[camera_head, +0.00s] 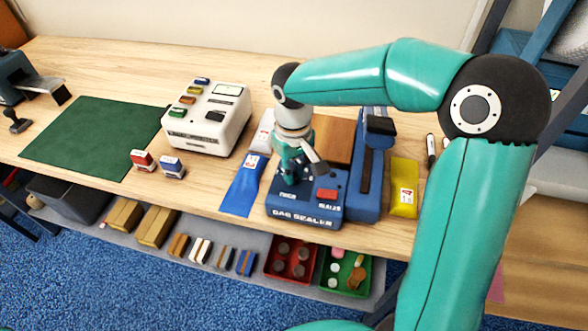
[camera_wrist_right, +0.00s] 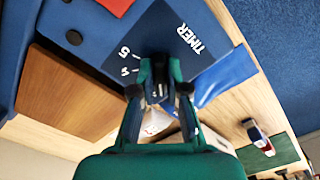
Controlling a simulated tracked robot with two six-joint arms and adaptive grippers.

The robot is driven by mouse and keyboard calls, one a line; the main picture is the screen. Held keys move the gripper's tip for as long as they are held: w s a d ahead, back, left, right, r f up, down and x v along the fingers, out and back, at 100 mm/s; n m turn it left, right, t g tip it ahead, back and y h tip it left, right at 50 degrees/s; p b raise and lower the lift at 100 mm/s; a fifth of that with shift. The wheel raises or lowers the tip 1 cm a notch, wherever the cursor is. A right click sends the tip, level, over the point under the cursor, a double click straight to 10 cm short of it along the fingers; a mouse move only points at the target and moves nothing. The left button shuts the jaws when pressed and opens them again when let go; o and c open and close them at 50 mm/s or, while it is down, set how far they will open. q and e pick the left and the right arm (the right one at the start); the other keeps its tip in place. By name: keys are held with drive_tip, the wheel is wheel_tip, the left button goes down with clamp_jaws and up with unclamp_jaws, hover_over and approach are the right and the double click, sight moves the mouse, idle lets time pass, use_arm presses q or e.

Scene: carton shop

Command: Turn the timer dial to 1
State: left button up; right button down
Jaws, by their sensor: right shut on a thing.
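The blue bag sealer (camera_head: 306,212) stands near the front edge of the workbench, with a red button (camera_head: 327,195) on its top. My right gripper (camera_head: 295,176) points down over the sealer's left part, above the printed word TIMER. In the right wrist view, the gripper (camera_wrist_right: 160,92) is shut on the dark timer dial (camera_wrist_right: 159,91). The fingers hide most of the dial and its pointer. The printed marks 5 and what looks like 4 show beside it on the blue panel (camera_wrist_right: 150,35); the other marks are hidden. My left gripper is not in view.
A blue bag (camera_head: 242,188) lies left of the sealer and a yellow bag (camera_head: 404,186) right of it. Red and green bins (camera_head: 346,286) sit on the shelf below.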

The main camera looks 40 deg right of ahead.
drive_tip(key=n, duration=0.5)
drive_tip(key=shift+w+d+r, duration=0.15)
idle(0.5)
drive_tip(key=c, duration=1.2)
unclamp_jaws()
drive_tip(key=shift+c, duration=0.2)
drive_tip(key=shift+o, duration=0.3)
wheel_tip(320, 180, up, 12)
